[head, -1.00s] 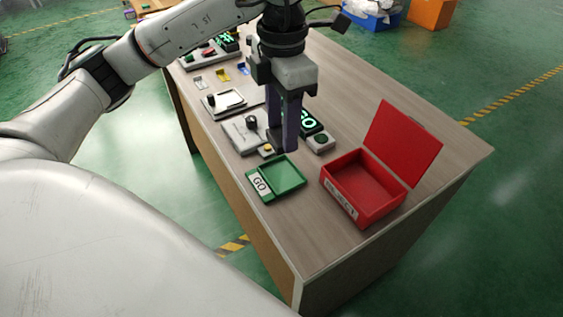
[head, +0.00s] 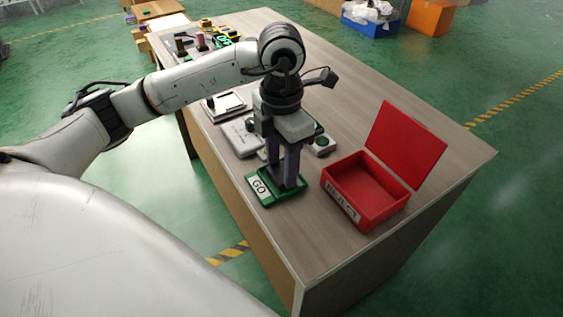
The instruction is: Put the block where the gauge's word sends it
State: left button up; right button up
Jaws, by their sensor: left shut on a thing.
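My left gripper (head: 287,182) points straight down into the green tray (head: 264,202) labelled GO. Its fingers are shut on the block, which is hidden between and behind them. The fingertips are low, inside the tray's rim; whether the block touches the tray floor cannot be told. The red box (head: 366,197) labelled REJECT stands to the right with its red lid (head: 405,143) raised. The gauge's lit display is hidden behind my gripper. My right gripper is out of view.
A grey fixture (head: 240,137) and a small box with a green button (head: 322,144) stand just behind the gripper. The table (head: 420,210) is clear right of the red box.

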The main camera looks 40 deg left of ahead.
aim_at(282, 172)
pick_arm(q)
jog(key=shift+f, duration=0.15)
jog(key=o, duration=0.8)
jog(key=shift+r, duration=0.25)
jog(key=shift+w+r, duration=0.15)
jog(key=shift+r, duration=0.25)
notch_tip(282, 172, up, 11)
jog(key=shift+r+p, duration=0.1)
jog(key=shift+p, duration=0.9)
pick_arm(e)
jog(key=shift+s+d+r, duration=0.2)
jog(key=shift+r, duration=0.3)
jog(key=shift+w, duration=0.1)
